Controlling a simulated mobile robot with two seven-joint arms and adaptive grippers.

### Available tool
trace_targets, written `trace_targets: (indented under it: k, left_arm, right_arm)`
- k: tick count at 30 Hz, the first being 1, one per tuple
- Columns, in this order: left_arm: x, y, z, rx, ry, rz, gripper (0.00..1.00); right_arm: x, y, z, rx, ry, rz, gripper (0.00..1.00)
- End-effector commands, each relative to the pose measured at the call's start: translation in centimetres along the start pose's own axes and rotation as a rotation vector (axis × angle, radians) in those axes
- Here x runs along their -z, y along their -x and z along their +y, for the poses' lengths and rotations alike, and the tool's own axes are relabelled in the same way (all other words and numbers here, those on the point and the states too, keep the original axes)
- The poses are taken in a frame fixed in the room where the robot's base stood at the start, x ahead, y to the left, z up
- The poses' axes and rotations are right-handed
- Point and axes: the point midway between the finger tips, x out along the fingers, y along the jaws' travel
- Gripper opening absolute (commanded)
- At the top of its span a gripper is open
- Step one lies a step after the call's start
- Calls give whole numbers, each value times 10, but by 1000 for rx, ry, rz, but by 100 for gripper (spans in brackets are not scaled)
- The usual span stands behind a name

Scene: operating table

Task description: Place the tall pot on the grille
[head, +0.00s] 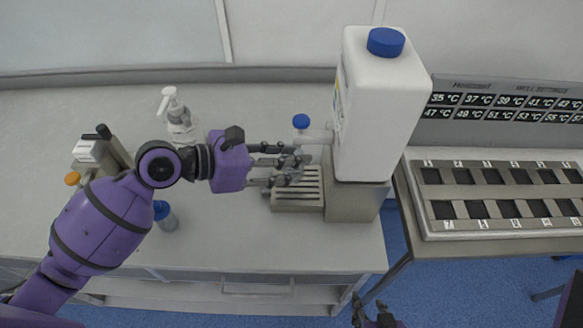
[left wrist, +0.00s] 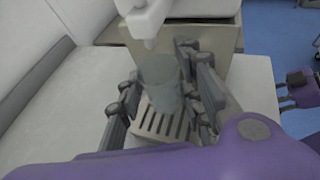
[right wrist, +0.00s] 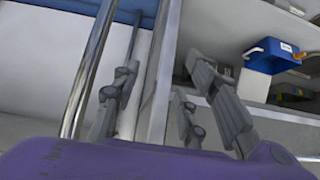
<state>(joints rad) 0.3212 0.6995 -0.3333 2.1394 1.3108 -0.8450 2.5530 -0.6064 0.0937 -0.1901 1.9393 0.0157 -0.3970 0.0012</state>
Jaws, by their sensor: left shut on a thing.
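The tall pot is a grey translucent cylinder between the fingers of my left gripper in the left wrist view (left wrist: 160,82). My left gripper (head: 284,168) is shut on it; the fingers mostly hide the pot in the head view. The grille (head: 298,198) is a pale slotted plate at the foot of the big white container. Its slots also show just below the pot in the left wrist view (left wrist: 158,128). The pot is over the grille, under the spout; I cannot tell whether it touches. My right gripper (right wrist: 160,88) is open and empty, low in front of the table.
The white container (head: 380,110) with a blue cap stands behind the grille, its blue-knobbed tap (head: 301,122) above. A pump bottle (head: 178,115) and a small blue-capped bottle (head: 165,215) stand left. A heating block (head: 500,195) is on the right. The table's front left is largely clear.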

Motion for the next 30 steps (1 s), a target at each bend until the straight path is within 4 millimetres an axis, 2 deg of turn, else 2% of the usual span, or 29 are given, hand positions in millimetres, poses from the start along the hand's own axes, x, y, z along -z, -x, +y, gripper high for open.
trace_targets:
  k: [6,12,23,24,27,30]
  left_arm:
    - [7,-15,-1,0,-1,-2,0]
    - [35,-26,0,-1,2,2,0]
    - [38,-26,0,-2,-1,0,0]
    - [37,-26,0,-2,-1,0,39]
    - [37,-26,0,-2,-2,0,52]
    - [37,-26,0,-2,-2,0,53]
  right_arm:
    - [1,-1,1,-1,2,3,40]
    - [-3,-3,1,-2,3,-2,40]
    - [1,-3,0,-3,-4,6,40]
    - [1,-3,0,-3,-4,6,40]
    - [1,-3,0,-3,-6,6,40]
    - [1,-3,0,-3,-6,5,40]
